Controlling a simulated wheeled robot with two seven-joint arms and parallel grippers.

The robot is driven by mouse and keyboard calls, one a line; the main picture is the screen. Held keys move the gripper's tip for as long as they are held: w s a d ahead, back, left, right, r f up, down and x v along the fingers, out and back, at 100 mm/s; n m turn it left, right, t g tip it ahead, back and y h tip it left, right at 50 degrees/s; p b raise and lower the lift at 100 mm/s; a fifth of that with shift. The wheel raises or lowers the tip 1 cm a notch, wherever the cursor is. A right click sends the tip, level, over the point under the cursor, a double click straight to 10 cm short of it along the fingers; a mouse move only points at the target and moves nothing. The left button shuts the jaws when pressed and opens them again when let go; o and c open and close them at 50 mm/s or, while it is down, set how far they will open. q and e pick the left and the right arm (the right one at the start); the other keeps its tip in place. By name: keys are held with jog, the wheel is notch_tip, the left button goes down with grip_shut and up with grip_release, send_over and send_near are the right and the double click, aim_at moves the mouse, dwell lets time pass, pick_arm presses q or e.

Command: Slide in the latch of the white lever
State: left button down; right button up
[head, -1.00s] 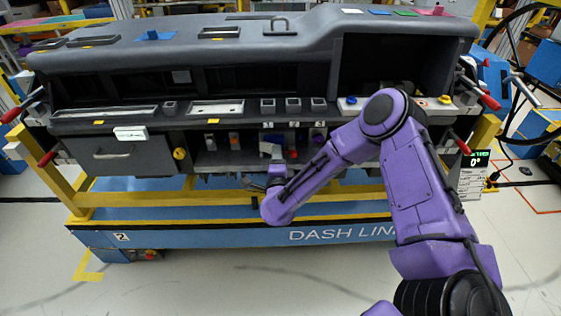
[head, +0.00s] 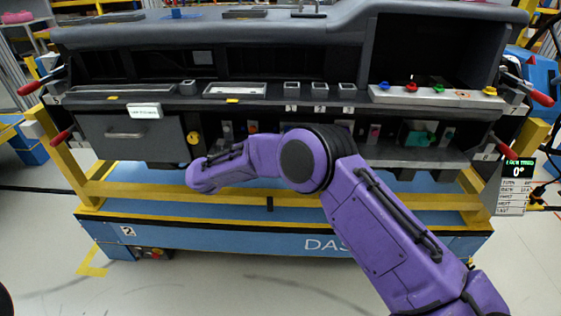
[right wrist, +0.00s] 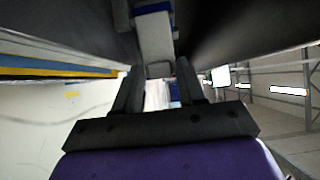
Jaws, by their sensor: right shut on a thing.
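The white lever (right wrist: 155,38) shows at the top middle of the right wrist view. It is a pale grey-white bar with a blue part at its upper end. My right gripper (right wrist: 160,72) has its two dark fingers on either side of the bar's near end, holding it. In the head view my purple right arm crosses in front of the dashboard's lower edge. It hides the right gripper and the white lever there. The latch cannot be made out in either view. My left gripper is not in view.
The dark dashboard (head: 320,65) sits on a blue and yellow stand (head: 165,225). A drawer (head: 130,138), a yellow knob (head: 193,138) and a teal part (head: 420,139) are along its lower front. Red-handled clamps (head: 60,138) stick out at the sides. Floor in front is clear.

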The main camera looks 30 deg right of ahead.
jog(key=shift+w+a+f+m+g+b, duration=0.1)
jog(key=shift+w+a+m+g+b, duration=0.15)
jog(key=shift+m+g+b, duration=0.4)
jog(key=shift+w+a+r+m+g+b, duration=0.1)
jog(key=shift+w+m+g+b, duration=0.2)
jog(key=shift+g, duration=0.5)
jog(key=shift+w+a+f+m+g+b, duration=0.1)
jog(key=shift+w+a+m+g+b, duration=0.1)
jog(key=shift+m+g+b, duration=0.4)
jog(key=o, duration=0.8)
jog(key=shift+o, duration=0.2)
jog(key=shift+d+n, duration=0.1)
jog(key=shift+n, duration=0.15)
